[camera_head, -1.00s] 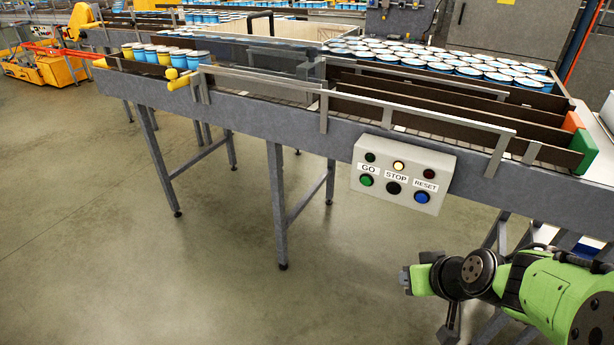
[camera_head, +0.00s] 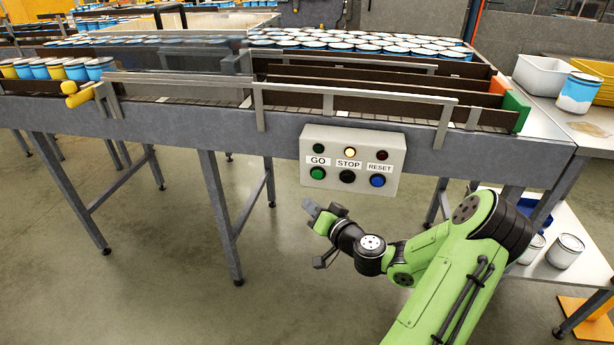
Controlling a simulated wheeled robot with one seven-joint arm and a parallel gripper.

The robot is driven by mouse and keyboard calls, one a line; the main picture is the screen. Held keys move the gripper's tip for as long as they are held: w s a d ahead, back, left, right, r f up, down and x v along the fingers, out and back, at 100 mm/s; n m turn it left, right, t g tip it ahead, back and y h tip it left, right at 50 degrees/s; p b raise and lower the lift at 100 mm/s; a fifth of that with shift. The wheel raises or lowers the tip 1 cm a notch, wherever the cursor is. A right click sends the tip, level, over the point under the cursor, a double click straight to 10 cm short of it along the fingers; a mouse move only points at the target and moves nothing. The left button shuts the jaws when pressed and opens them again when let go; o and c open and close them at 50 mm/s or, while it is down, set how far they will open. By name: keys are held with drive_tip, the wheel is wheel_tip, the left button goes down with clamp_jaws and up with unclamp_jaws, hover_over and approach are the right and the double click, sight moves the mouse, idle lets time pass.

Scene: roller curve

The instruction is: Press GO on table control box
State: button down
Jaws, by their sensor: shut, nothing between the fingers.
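The grey control box (camera_head: 352,160) hangs on the front side of the conveyor table. Its green GO button (camera_head: 318,173) is at the lower left, under the GO label. A black STOP button (camera_head: 347,176) is in the middle and a blue RESET button (camera_head: 377,181) at the right. The small lamp above STOP glows pale yellow; the lamps above GO and RESET look dark. My gripper (camera_head: 312,208) is shut and empty. In the picture it is just below the GO button, pointing up and left, with a visible gap to the box.
The conveyor table (camera_head: 225,130) carries metal guide rails (camera_head: 180,80) and rows of blue and yellow cans (camera_head: 50,70) at the left. A side table at the right holds a white bin (camera_head: 541,76) and a blue-white can (camera_head: 578,93). The floor (camera_head: 150,270) left of my arm is clear.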

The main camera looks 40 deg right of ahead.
sight(318, 174)
drive_tip(key=shift+w+d+p, duration=0.75)
drive_tip(key=shift+w+d, duration=0.15)
drive_tip(key=shift+d, duration=0.25)
drive_tip(key=shift+w+d+p, duration=0.8)
drive_tip(key=shift+w+d, duration=0.1)
drive_tip(key=shift+d, duration=0.25)
drive_tip(key=shift+w+d+p, duration=0.75)
drive_tip(key=shift+w+d, duration=0.15)
drive_tip(key=shift+d, duration=0.25)
drive_tip(key=shift+w+d, duration=0.3)
drive_tip(key=shift+d, duration=0.05)
drive_tip(key=shift+w+d, duration=0.25)
drive_tip(key=shift+d, duration=0.1)
drive_tip(key=shift+b, duration=0.3)
drive_tip(key=shift+s+a+b, duration=0.4)
drive_tip(key=shift+s+a, duration=0.15)
drive_tip(key=shift+a, duration=0.15)
